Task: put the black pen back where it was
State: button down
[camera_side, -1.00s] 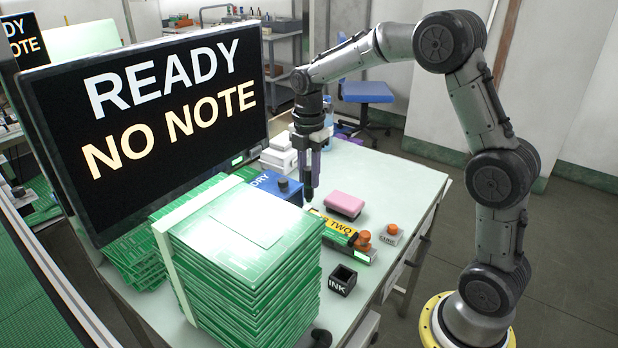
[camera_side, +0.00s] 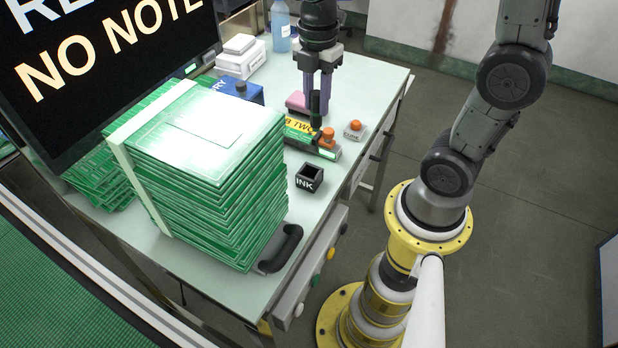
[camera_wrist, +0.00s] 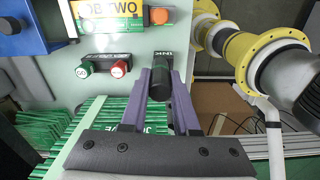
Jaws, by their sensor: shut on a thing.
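The black pen (camera_side: 316,108) is held roughly upright in my gripper (camera_side: 318,92). In the side view its lower end shows below the purple fingers, in front of the yellow-green "TWO" box. In the wrist view the pen (camera_wrist: 160,83) sits between the two purple fingers. A small black open-topped holder marked "INK" (camera_side: 310,180) stands on the table, nearer the camera than the pen. In the side view its opening looks empty. In the wrist view the pen partly covers the lettered INK holder (camera_wrist: 166,50). The pen is apart from the holder in the side view.
A tall strapped stack of green boards (camera_side: 205,180) stands left of the holder. The TWO box with an orange knob (camera_side: 328,137) and a small grey box with an orange knob (camera_side: 354,130) stand behind it. Red and green buttons (camera_wrist: 118,70) show in the wrist view.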

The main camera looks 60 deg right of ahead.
jog(key=s+a+r, duration=0.1)
jog(key=s+a, duration=0.3)
jog(key=s, duration=1.1)
jog(key=shift+n, duration=0.5)
jog(key=shift+w+a+f, duration=0.1)
jog(key=shift+w+f, duration=2)
jog(key=shift+w, duration=0.25)
jog(key=shift+w+d+f, duration=0.1)
jog(key=shift+w+f, duration=2)
jog(key=shift+w, duration=0.3)
jog(key=shift+w+a+f, duration=0.1)
jog(key=shift+w+f, duration=2)
jog(key=shift+w, duration=0.25)
jog(key=shift+f, duration=0.2)
jog(key=c, duration=0.7)
grip_release()
jog(key=shift+o, duration=0.2)
jog(key=shift+r, duration=0.1)
